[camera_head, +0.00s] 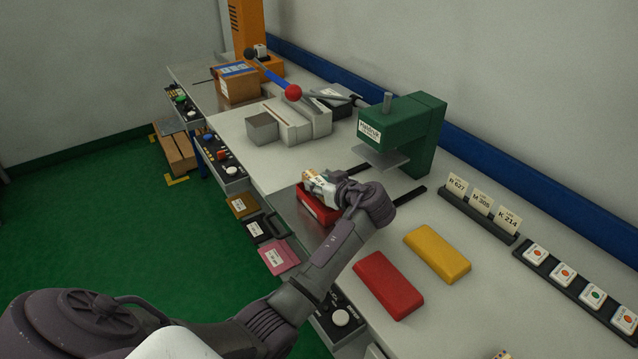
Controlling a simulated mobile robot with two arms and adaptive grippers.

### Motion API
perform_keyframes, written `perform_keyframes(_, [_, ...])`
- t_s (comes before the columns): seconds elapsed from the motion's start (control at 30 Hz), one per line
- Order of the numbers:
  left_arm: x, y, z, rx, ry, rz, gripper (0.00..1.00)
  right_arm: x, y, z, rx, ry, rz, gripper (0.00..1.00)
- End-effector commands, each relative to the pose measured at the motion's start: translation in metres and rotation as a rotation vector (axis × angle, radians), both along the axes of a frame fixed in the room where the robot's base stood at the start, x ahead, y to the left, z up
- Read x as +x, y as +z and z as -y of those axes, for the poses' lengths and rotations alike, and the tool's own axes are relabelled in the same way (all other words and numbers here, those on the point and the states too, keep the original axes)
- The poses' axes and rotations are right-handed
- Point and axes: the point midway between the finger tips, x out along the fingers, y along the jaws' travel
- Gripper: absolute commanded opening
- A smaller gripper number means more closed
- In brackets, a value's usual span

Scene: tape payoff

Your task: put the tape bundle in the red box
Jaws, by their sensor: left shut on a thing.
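My left gripper (318,187) is shut on the tape bundle (309,176), a small tan and white thing mostly hidden by the fingers. They are over the red box (313,207), which has a pale label on its front side. The gripper and wrist cover most of the box's top, so I cannot tell whether the bundle is inside it or just above it. My right gripper is not in view.
A red block (388,285) and a yellow block (437,253) lie on the bench to the right of my arm. A green press (413,130) stands behind the gripper. Card holders (478,215) line the back.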

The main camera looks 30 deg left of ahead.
Motion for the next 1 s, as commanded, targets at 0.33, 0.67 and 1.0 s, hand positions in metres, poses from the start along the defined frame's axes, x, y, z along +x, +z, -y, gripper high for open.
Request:
perform_keyframes(0.33, [0.0002,-0.0017,0.0000,0.001,0.000,0.001,0.00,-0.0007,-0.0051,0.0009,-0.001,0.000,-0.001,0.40])
perform_keyframes(0.67, [0.0001,-0.0012,-0.0001,0.001,0.000,0.001,0.53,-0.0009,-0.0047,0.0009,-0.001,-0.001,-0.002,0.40])
perform_keyframes(1.0, [-0.0001,-0.0021,0.0002,0.000,0.000,0.000,0.64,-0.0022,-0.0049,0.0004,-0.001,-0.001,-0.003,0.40])
